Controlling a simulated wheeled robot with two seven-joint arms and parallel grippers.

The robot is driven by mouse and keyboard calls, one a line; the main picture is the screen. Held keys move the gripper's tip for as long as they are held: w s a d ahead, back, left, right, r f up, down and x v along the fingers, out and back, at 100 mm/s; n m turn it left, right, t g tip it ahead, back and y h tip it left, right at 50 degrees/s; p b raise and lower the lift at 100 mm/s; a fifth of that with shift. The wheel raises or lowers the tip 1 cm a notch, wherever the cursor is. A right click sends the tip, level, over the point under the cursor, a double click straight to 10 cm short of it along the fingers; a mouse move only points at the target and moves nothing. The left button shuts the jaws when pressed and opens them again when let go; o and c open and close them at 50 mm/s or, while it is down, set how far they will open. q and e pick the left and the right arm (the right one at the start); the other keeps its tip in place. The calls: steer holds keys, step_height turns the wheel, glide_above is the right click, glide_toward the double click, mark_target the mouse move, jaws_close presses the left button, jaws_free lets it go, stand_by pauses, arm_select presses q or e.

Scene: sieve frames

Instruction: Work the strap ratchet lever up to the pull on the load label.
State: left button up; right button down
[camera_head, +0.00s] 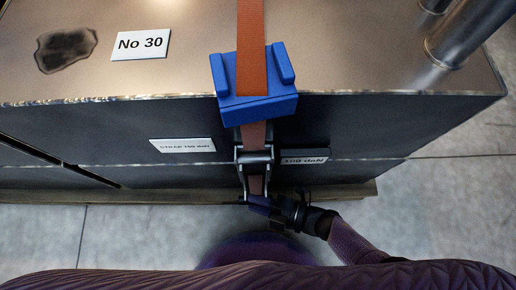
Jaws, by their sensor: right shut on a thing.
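The orange strap (251,35) runs over the edge of a large dark box and down its front. Its metal ratchet (254,156) hangs on the front face, with the lever (258,200) pointing down toward me. My right gripper (272,206) is shut on the lever's lower end, and its fingers partly hide it. A white label (183,145) left of the ratchet seems to read "STRAP 750 daN", in small blurred print. Another label (305,157) right of the ratchet ends in "daN"; its number is hard to read. My left gripper is out of view.
A blue corner protector (258,106) sits under the strap on the box edge. The box top (190,75) carries a "No 30" plate (141,44) and a dark stain. Metal pipes (468,35) stand at the top right. Bare floor (430,215) lies at right.

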steer(key=shift+s+d+f, duration=0.2)
steer(key=shift+s+f, duration=0.1)
steer(key=shift+f, duration=0.15)
steer(key=c, duration=0.7)
jaws_free()
steer(key=shift+o, duration=1.2)
steer(key=shift+w+r, duration=0.1)
steer(key=shift+w, duration=0.05)
steer(key=shift+a+r, duration=0.1)
